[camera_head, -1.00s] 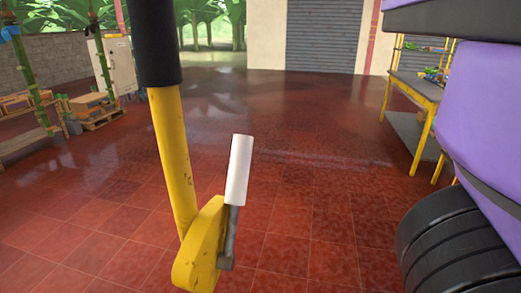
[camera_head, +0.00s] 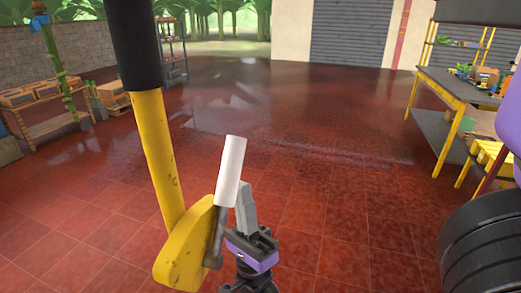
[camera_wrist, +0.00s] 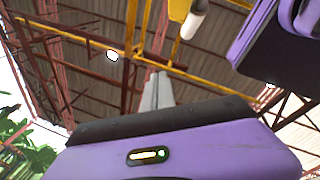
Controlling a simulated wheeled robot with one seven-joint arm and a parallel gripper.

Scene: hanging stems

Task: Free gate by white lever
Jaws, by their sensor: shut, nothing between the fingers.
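The white lever (camera_head: 230,171) is a white sleeve on a short grey metal rod, tilted slightly right of upright. It is mounted on a yellow bracket (camera_head: 186,247) at the foot of a yellow bar (camera_head: 160,160) with a black grip (camera_head: 134,45). My gripper (camera_head: 244,190) points up, its grey fingers together, just right of the lever's lower end. In the wrist view my fingers (camera_wrist: 157,76) are shut and empty. The lever (camera_wrist: 195,18) shows there beyond them, up and to the right, with a visible gap. The gate itself cannot be made out.
A yellow workbench (camera_head: 447,88) with small items stands at the right. Low shelving with crates (camera_head: 45,110) stands at the left. A blue rack (camera_head: 172,50) is at the back. The red tiled floor (camera_head: 330,130) between is clear.

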